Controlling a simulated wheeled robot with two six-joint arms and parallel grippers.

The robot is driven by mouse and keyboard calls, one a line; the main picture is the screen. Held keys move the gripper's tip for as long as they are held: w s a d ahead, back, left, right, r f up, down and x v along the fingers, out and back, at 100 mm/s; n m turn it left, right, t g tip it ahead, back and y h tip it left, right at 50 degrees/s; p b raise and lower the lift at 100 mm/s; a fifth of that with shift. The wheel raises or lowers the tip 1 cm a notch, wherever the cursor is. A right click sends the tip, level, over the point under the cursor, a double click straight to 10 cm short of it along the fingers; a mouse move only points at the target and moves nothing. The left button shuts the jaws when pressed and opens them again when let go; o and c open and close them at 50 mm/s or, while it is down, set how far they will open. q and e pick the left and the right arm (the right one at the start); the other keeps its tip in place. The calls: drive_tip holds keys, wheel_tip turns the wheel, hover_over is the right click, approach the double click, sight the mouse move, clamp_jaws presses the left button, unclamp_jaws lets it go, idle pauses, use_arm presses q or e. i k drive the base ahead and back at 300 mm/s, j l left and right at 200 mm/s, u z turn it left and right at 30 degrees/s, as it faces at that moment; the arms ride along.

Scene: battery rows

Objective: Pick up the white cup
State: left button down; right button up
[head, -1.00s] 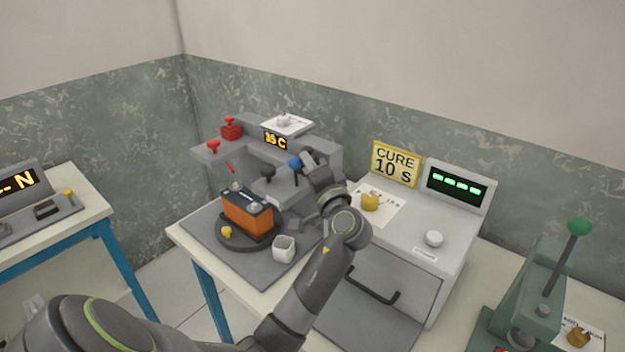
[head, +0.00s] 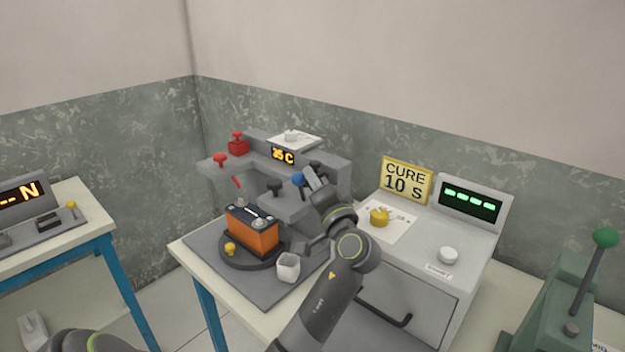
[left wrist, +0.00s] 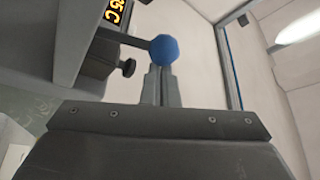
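The white cup (head: 288,267) stands upright on the front right of the grey base plate (head: 205,246), beside the round turntable and the orange battery (head: 252,234). Nothing holds it. My left gripper (head: 309,178) is behind and above the cup, at the blue knob (head: 298,179) of the grey machine. In the left wrist view the two fingers (left wrist: 160,80) are close together, with their tips at the blue knob (left wrist: 164,48). I cannot tell whether they touch it. My right gripper is not in view.
A yellow knob-like piece (head: 230,249) sits by the battery. The grey machine (head: 330,180) with red handles rises behind. To the right are the oven (head: 415,285) with its CURE 10 S sign (head: 405,180) and a green press (head: 560,310). My forearm passes right of the cup.

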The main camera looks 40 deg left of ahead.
sight(288, 264)
drive_tip(key=k+l, duration=0.15)
drive_tip(key=l, duration=0.2)
drive_tip(key=k+l, duration=0.1)
drive_tip(key=l, duration=0.3)
drive_tip(key=k+l, duration=0.15)
drive_tip(key=l, duration=0.2)
